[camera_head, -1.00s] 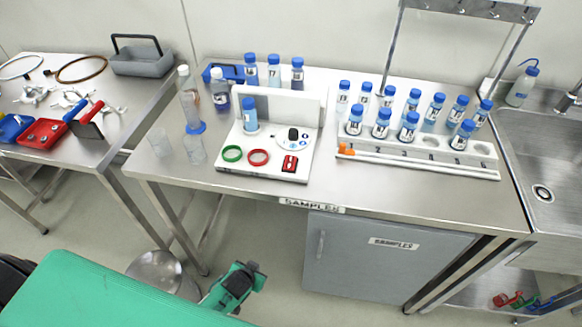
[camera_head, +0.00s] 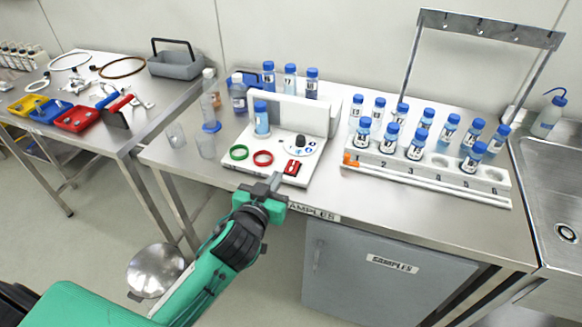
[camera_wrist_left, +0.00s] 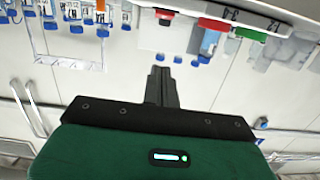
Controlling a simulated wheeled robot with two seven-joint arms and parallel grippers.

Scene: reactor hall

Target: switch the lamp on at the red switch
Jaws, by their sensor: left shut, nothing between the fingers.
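The red switch (camera_head: 292,167) sits at the front right of a white panel (camera_head: 232,178) on the steel table; it also shows in the left wrist view (camera_wrist_left: 165,15). A green ring (camera_head: 239,152), a red ring (camera_head: 263,158) and a black dial (camera_head: 300,141) are on the same panel. A bottle with a blue cap (camera_head: 261,120) stands on it. My left gripper (camera_head: 275,181) is shut and empty, just in front of the table's front edge, near the switch and apart from it. In the left wrist view its closed fingers (camera_wrist_left: 161,85) point toward the panel. My right gripper is not in view.
A white rack (camera_head: 420,180) with several blue-capped bottles stands to the right, a sink (camera_head: 560,190) beyond it. Clear beakers (camera_head: 206,146) stand left of the panel. A grey cabinet (camera_head: 370,270) is under the table. The left table holds trays and tools.

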